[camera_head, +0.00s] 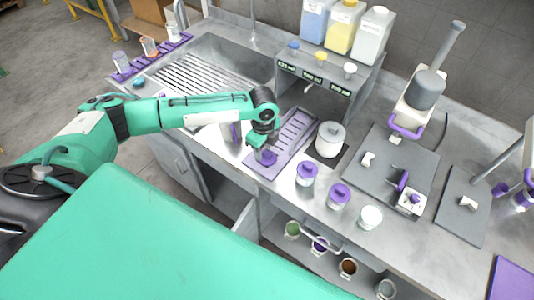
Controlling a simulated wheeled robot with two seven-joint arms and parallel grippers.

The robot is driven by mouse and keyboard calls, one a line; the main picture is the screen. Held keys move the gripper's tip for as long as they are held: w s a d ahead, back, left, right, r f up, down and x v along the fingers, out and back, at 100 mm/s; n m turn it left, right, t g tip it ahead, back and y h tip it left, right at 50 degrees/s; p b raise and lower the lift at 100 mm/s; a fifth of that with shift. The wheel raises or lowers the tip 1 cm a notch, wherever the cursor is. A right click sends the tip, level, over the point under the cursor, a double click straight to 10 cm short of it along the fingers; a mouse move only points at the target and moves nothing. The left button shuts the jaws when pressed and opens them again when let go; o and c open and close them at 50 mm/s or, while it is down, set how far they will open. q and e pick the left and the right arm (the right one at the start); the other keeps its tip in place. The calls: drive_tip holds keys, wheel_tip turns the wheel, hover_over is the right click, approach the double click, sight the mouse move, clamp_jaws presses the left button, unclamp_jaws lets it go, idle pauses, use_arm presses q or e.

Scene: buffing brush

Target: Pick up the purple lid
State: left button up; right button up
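My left gripper (262,148) points down over the near end of a purple slotted tray (297,130) on the steel counter. A small purple piece, perhaps the purple lid (268,158), shows right at its fingertips. I cannot tell whether the fingers are open or closed on it. Two jars to the right wear purple lids, one nearer (307,170) and one farther right (340,191). A white-topped jar (371,216) stands beyond them. My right gripper is not in view.
A white lidded pot (330,139) stands right of the tray. A sink (215,60) lies behind my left arm. Grey machines on dark plates (385,165) fill the right side. Open shelves below the counter hold several small jars (348,267).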

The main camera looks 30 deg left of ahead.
use_arm(q)
drive_tip(key=shift+f, duration=0.3)
clamp_jaws()
drive_tip(key=shift+r, duration=0.1)
